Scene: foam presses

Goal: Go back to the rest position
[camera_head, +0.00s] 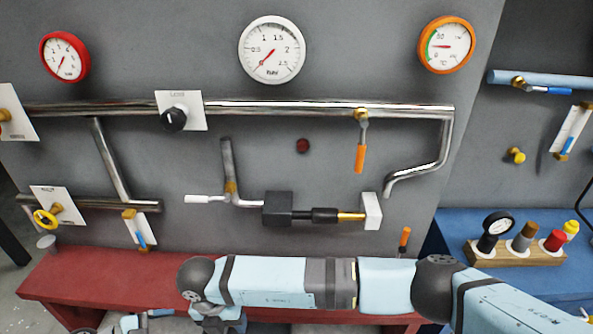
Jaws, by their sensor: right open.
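My right arm comes in from the right across the lower part of the head view, in front of the red bench (90,275). Its wrist bends down at the left end, and my right gripper (222,322) is only partly seen at the bottom edge. It is open, and I see nothing held. It is low in front of the bench and apart from the wall fittings. My left gripper cannot be made out. Some pale blue and dark parts at the bottom left are cut off by the frame.
A grey panel carries a red gauge (64,57), a white gauge (272,50), an orange gauge (446,44), steel pipes, an orange-handled valve (360,150) and a black block (278,209) with a rod. A wooden rack (515,253) stands on the blue bench (460,228) at right.

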